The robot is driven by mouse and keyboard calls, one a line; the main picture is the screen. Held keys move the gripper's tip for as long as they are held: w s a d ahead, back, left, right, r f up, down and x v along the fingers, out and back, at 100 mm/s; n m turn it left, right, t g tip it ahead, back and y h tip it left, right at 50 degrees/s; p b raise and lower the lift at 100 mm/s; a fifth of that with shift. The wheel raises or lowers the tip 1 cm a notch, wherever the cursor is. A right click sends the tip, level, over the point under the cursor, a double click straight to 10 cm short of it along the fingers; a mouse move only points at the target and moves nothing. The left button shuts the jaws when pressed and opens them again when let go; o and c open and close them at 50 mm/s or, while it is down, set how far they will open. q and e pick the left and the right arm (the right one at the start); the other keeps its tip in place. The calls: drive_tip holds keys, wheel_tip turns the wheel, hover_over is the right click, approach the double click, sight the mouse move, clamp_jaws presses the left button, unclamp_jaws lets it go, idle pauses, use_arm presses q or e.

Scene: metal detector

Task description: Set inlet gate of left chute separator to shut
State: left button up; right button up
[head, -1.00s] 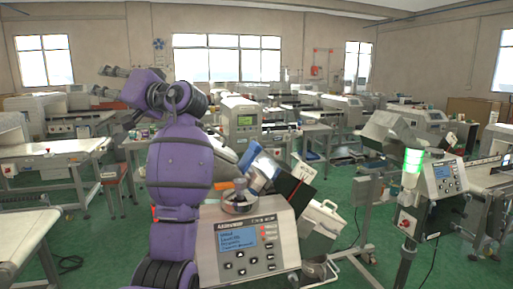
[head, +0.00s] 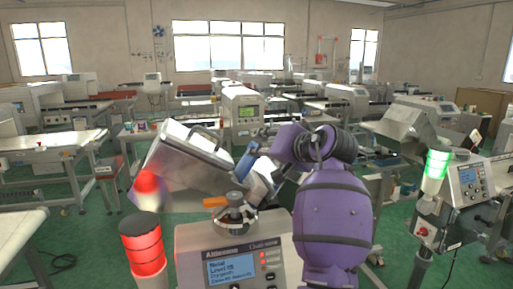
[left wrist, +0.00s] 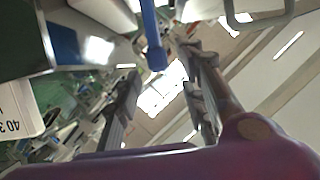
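The left chute separator is the tilted metal housing (head: 180,160) behind a control box (head: 205,243) with a blue screen. A blue lever (head: 243,166) stands at its middle and shows as a blue rod in the left wrist view (left wrist: 152,35). I take it as the inlet gate's handle, but the gate's position cannot be told. My purple left arm reaches over the right side of the separator. Its gripper (head: 265,133) is close to the lever. In the left wrist view the gripper's fingers (left wrist: 165,90) are apart, with the rod's end ahead between them. My right gripper is not in view.
A red light tower (head: 143,245) stands at the front left and a round clamp knob (head: 235,213) sits on the control box. A second machine with a green light tower (head: 437,165) stands at the right. Tables and machines fill the back. Green floor shows between them.

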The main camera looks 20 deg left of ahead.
sight(243, 157)
use_arm(q)
drive_tip(key=x, duration=0.5)
drive_tip(key=shift+w+a+f, duration=0.1)
drive_tip(key=shift+a, duration=0.1)
drive_tip(key=shift+w+a+f, duration=0.15)
drive_tip(key=shift+w+a, duration=0.05)
drive_tip(key=shift+w, duration=0.05)
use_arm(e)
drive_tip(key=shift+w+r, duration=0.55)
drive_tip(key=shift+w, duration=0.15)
use_arm(q)
clamp_jaws()
drive_tip(key=shift+s+a+f+p, duration=0.2)
drive_tip(key=shift+a+f, duration=0.05)
drive_tip(key=shift+f, duration=0.2)
drive_tip(key=shift+s+a+f+p, duration=0.15)
drive_tip(key=shift+a+f, duration=0.1)
drive_tip(key=shift+f, duration=0.25)
drive_tip(key=shift+s+a+f, duration=0.15)
drive_tip(key=shift+a+f, duration=0.1)
drive_tip(key=shift+a, duration=0.1)
drive_tip(key=shift+c, duration=0.7)
unclamp_jaws()
drive_tip(key=shift+d, duration=0.2)
drive_tip(key=shift+o, duration=0.7)
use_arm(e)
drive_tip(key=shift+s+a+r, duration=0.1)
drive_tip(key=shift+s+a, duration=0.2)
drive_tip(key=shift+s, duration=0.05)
